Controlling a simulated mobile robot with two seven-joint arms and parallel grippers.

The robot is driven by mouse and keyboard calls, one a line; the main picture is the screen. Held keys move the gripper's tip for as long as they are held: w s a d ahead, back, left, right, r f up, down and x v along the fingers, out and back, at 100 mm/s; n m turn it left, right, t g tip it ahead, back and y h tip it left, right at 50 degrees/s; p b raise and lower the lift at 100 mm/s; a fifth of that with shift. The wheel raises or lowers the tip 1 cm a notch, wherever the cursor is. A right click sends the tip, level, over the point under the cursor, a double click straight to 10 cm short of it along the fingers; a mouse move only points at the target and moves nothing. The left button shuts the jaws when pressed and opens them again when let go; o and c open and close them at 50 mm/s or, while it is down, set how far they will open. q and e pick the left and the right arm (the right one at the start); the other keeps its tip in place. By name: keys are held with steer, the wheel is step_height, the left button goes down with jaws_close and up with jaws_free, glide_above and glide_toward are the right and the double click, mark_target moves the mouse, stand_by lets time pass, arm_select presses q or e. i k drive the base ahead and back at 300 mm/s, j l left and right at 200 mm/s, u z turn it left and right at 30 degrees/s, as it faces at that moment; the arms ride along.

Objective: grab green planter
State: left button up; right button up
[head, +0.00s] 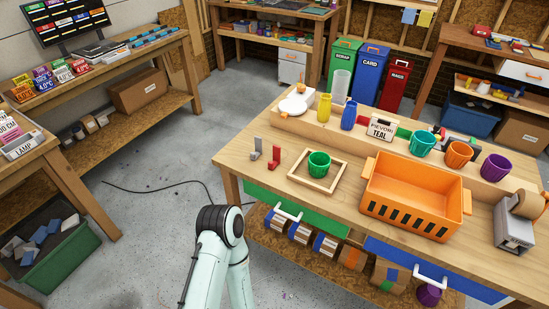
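The green planter (319,165) is a small ribbed pot that stands upright inside a square wooden frame (297,180). The frame lies on the near left part of the wooden workbench top. Neither of my grippers is in view. Only part of one of my arms shows, at the bottom, left of the bench front and apart from the planter.
A large orange crate (413,212) stands right of the frame. Grey (257,147) and red (274,158) brackets stand left of it. Teal (422,144), orange (458,155) and purple (495,167) pots stand behind the crate. The bench's front edge has drawer handles.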

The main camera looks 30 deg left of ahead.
mark_target(318, 162)
steer(key=i+l, duration=0.2)
steer(key=i+l+u, duration=0.1)
steer(key=u, duration=0.4)
steer(key=l+u, duration=0.3)
steer(key=u, duration=0.15)
steer(key=i, duration=0.05)
